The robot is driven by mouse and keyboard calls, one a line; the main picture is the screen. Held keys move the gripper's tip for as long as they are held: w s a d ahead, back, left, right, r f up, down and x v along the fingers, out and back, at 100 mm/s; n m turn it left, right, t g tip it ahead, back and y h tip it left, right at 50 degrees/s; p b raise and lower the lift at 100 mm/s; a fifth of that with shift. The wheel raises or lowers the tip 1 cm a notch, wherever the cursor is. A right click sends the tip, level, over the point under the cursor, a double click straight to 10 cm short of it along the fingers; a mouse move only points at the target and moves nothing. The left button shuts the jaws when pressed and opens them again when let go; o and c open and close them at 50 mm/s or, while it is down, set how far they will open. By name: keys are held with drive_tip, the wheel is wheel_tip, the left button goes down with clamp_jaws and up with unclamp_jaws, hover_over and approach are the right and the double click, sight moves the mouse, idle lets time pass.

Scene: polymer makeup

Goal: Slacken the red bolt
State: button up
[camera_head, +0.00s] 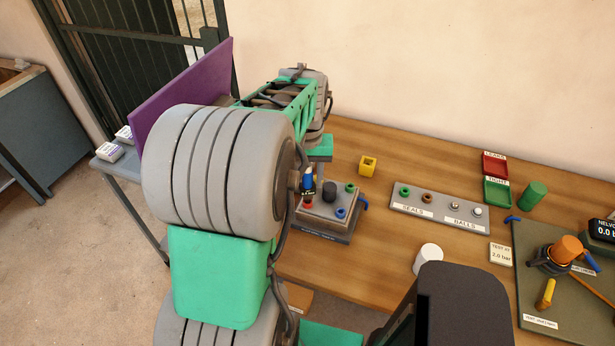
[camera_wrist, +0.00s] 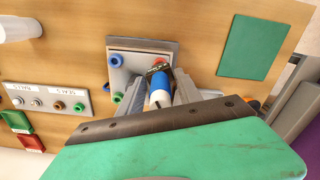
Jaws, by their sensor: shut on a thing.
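The red bolt (camera_head: 308,204) is at the near left corner of a grey block (camera_head: 325,222) on the wooden table. In the wrist view the red bolt (camera_wrist: 158,61) shows only partly, behind the tool's dark end. My gripper (camera_wrist: 161,88) is shut on a blue tool (camera_wrist: 161,80) with a white end, between its two grey fingers. In the head view the blue tool (camera_head: 308,180) stands roughly upright just above the red bolt. I cannot tell whether it is seated on the bolt. My arm hides part of the block's left side.
The block also carries a blue bolt (camera_head: 340,212), a green bolt (camera_head: 350,187) and a black knob (camera_head: 329,191). A seals and balls tray (camera_head: 438,208) lies to the right, a yellow cube (camera_head: 367,166) behind. A white cylinder (camera_head: 428,258) stands nearer. Table between them is clear.

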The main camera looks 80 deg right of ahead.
clamp_jaws()
drive_tip(key=shift+n, duration=0.9)
drive_tip(key=shift+a+f+n, duration=0.1)
drive_tip(key=shift+n, duration=1.7)
drive_tip(key=shift+n+p, duration=0.3)
drive_tip(key=shift+n, duration=0.6)
drive_tip(key=shift+n, duration=1)
